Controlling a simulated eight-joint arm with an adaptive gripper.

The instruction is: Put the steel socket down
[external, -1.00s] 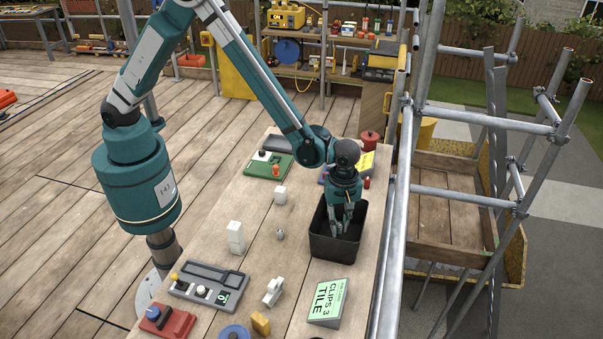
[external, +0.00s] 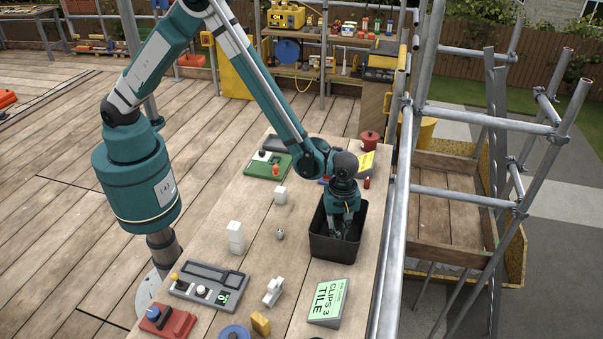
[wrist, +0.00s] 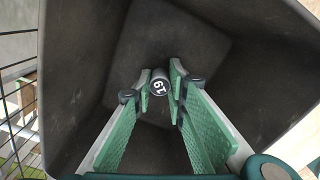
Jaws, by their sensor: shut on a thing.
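The steel socket (wrist: 159,84) is a small dark cylinder with a pale face marked with a number, seen in the wrist view. My gripper (wrist: 160,86) is shut on it, one green-padded finger on each side. My gripper (external: 338,235) is down inside a black open-topped bin (external: 334,247) on the wooden bench. In the external view the bin wall hides the fingertips and the socket. In the wrist view the bin's dark walls and floor surround the fingers; I cannot tell whether the socket touches the floor.
A red pot (external: 369,140) stands behind. Scaffold rails (external: 398,230) run along the right edge.

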